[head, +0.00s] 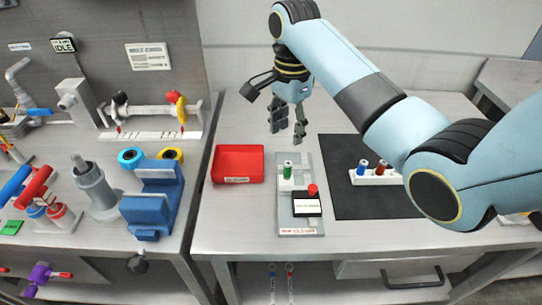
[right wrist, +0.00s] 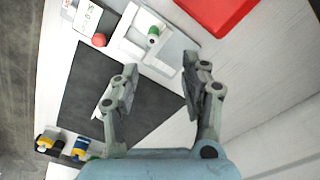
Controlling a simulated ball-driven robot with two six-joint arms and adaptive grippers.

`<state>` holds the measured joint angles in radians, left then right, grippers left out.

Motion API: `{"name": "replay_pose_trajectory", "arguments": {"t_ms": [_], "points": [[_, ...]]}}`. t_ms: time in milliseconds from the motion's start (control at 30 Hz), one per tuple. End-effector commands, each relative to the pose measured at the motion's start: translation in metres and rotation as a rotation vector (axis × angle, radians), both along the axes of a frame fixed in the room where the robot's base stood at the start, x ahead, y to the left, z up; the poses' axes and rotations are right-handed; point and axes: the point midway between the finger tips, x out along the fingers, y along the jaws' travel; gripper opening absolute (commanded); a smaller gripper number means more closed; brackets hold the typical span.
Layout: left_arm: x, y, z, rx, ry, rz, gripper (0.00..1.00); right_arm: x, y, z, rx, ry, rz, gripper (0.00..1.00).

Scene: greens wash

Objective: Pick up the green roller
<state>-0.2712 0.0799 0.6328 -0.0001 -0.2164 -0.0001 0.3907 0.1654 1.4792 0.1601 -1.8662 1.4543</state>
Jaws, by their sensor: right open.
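The green roller (head: 287,170) stands upright in a white holder at the far end of a light grey plate (head: 284,222) on the bench. It also shows in the right wrist view (right wrist: 153,32) near the top, beyond the fingertips. My right gripper (head: 288,126) hangs above and behind the roller, apart from it. In the right wrist view its two fingers (right wrist: 165,85) are spread with nothing between them. My left gripper is not in view.
A red tray (head: 238,178) lies left of the plate. A label box with a red knob (head: 307,206) sits in front of the roller. A blue fixture (head: 154,203) stands farther left.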

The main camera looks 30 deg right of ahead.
Motion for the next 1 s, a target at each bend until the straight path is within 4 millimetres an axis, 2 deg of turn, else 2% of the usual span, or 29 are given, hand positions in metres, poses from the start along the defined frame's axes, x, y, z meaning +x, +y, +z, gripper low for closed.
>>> {"name": "replay_pose_trajectory", "arguments": {"t_ms": [67, 167, 300, 400, 467, 567, 700, 767, 867, 1000], "points": [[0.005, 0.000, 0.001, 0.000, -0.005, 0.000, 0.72, -0.005, 0.000, -0.008, 0.001, 0.004, -0.008, 0.46], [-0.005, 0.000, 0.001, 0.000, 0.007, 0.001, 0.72, -0.009, 0.000, -0.025, 0.001, 0.001, -0.007, 0.46], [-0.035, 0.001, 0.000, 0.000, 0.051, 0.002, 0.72, -0.003, 0.000, -0.047, 0.000, 0.004, -0.006, 0.46], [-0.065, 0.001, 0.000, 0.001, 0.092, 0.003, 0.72, 0.000, 0.001, -0.055, 0.001, 0.005, -0.005, 0.46], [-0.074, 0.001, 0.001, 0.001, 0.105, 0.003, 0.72, 0.002, 0.002, -0.060, 0.001, 0.005, -0.005, 0.46], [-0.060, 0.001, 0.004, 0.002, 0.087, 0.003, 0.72, 0.003, 0.004, -0.075, 0.001, 0.008, -0.005, 0.46], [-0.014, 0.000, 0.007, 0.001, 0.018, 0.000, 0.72, 0.004, 0.005, -0.097, 0.000, 0.007, -0.005, 0.46], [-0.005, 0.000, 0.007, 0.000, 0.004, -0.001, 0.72, 0.004, 0.005, -0.103, 0.000, 0.006, -0.005, 0.46], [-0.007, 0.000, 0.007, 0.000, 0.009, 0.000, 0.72, 0.004, 0.005, -0.107, 0.000, 0.005, -0.004, 0.46], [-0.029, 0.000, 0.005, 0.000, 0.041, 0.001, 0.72, 0.004, 0.005, -0.107, 0.001, 0.004, -0.004, 0.46]]}}
